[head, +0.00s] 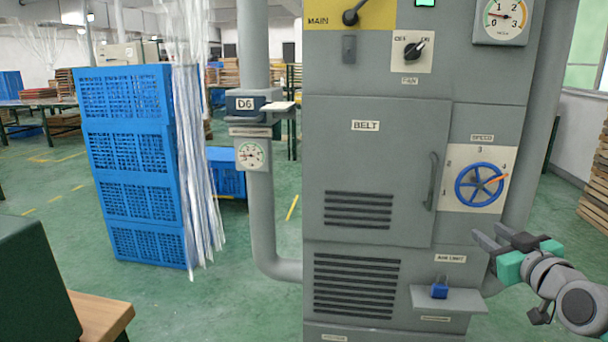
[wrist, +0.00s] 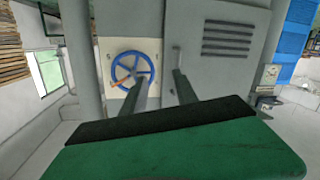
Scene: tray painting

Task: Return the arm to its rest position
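My gripper (head: 488,234) is at the lower right of the head view, in front of the grey machine and below the blue handwheel (head: 479,186). Its two grey fingers are apart, with nothing seen between them. In the wrist view my gripper (wrist: 159,76) also shows its fingers spread. There the left finger overlaps the lower part of the handwheel (wrist: 133,68), and the right one points near the door handle (wrist: 177,58). I cannot tell whether a finger touches the machine. The wheel's orange spoke points right in the head view.
The grey machine (head: 380,165) fills the centre, with a small shelf (head: 460,303) holding a blue padlock-like item (head: 439,291) near my gripper. A grey pipe (head: 262,215) and stacked blue crates (head: 130,160) stand left. Green floor is open at right.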

